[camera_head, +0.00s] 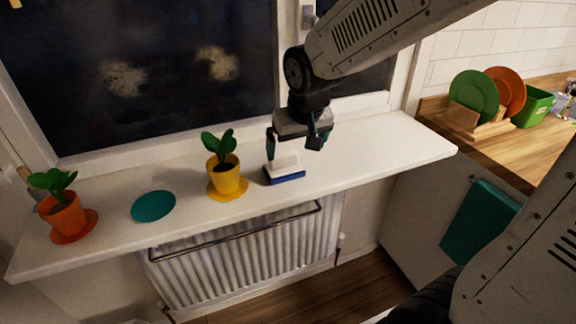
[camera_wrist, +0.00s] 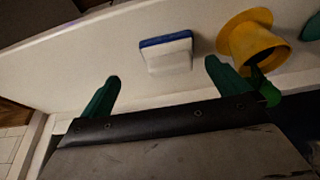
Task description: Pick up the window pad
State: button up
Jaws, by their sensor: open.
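The window pad (camera_head: 285,172), a white block with a blue base, sits on the white windowsill (camera_head: 345,160), right of the yellow pot. In the wrist view the pad (camera_wrist: 166,54) lies ahead of my gripper, between the lines of its two green fingers. My gripper (camera_head: 295,145) is open and empty, pointing down just above and behind the pad. In the wrist view the gripper (camera_wrist: 160,85) shows its fingers spread wider than the pad. I cannot tell whether a finger touches the pad.
A yellow pot with a plant (camera_head: 226,176) stands close to the left of the pad. A teal saucer (camera_head: 153,206) and an orange pot (camera_head: 64,214) are farther left. The window is behind. The sill's right end is clear. A dish rack with plates (camera_head: 478,95) stands on the counter.

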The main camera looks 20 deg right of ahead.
aim_at(284, 162)
jog(key=w, duration=0.1)
jog(key=w+f, duration=0.2)
jog(key=shift+w+a+f, duration=0.25)
jog(key=shift+w+a, duration=0.1)
jog(key=shift+w, duration=0.05)
jog(key=shift+t, duration=0.3)
jog(key=x, duration=0.7)
jog(key=shift+a+f, duration=0.1)
jog(key=shift+f, duration=0.05)
jog(key=c, duration=0.8)
